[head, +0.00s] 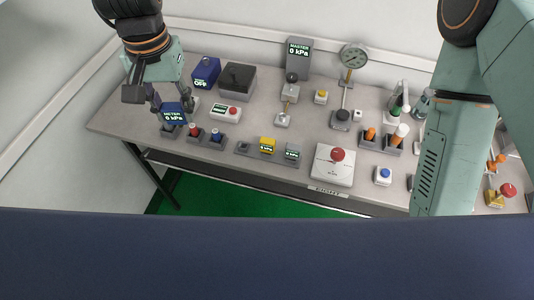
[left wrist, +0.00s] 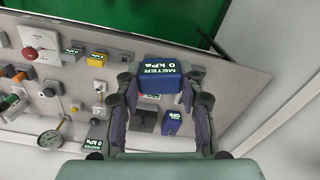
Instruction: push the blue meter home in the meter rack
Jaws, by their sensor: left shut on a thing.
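My left gripper (head: 171,103) is shut on the blue meter (head: 173,115), whose lit screen reads "METER 0 kPa". The meter also shows between the two fingers in the left wrist view (left wrist: 160,77). In the head view it appears over the left end of a dark rack that holds a red-topped and a blue-topped piece; I cannot tell whether it touches that rack. The meter rack (head: 243,148) stands to the right near the front edge. It holds a yellow meter (head: 267,145) and a grey meter (head: 292,152), with an empty-looking slot at its left end. My right gripper is not visible.
A blue unit reading "OFF" (head: 206,72) and a dark-topped box (head: 238,79) stand behind the meter. A white box with a red-buttoned face (head: 225,112) lies to its right. A red-button station (head: 333,165) sits right of the meter rack. My right arm covers the table's right part.

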